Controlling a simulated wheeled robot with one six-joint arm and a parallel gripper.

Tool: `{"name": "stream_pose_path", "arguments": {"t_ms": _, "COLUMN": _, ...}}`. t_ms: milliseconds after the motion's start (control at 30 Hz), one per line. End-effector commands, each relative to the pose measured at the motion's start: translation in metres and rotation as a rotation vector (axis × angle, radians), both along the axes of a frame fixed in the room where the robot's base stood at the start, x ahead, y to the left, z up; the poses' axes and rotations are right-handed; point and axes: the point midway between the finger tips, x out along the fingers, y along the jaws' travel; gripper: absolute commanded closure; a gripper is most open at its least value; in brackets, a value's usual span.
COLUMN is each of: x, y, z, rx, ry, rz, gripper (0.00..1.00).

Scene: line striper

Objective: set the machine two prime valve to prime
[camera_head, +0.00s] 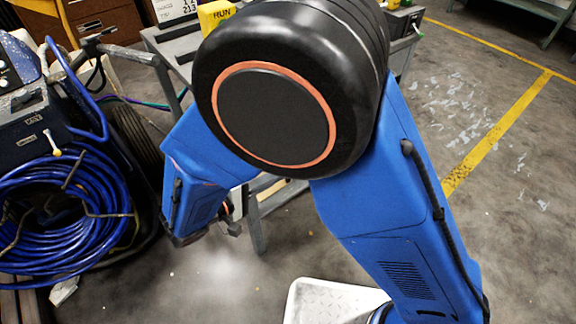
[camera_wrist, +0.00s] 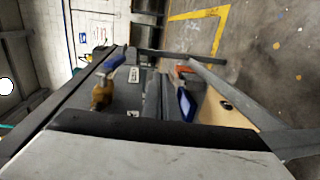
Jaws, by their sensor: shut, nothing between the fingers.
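In the wrist view my gripper (camera_wrist: 160,78) shows as two dark grey fingers pressed together, with nothing between them. A brass fitting with a blue lever (camera_wrist: 104,92) stands to their left, apart from them, beside small white labels too small to read. In the head view a dark machine (camera_head: 30,133) with a coil of blue hose stands at the left. A small lever with a yellow tip (camera_head: 57,153) sticks out of its front. I cannot tell which machine is number two or the setting of any valve. In the head view my arm hides the fingers.
A grey metal bench (camera_head: 170,45) stands behind my arm, with a yellow RUN sign (camera_head: 216,14) on it. A blue and red object (camera_wrist: 185,100) shows right of the fingers. The concrete floor (camera_head: 510,200) at the right is clear, crossed by yellow lines.

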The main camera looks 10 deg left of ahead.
Motion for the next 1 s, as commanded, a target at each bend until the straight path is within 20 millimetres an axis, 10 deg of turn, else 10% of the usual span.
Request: {"name": "stream_pose_path", "arguments": {"t_ms": 1000, "x": -0.02, "y": 0.017, "z": -0.004, "rx": 0.001, "ry": -0.001, "rz": 0.0, "gripper": 1.0}}
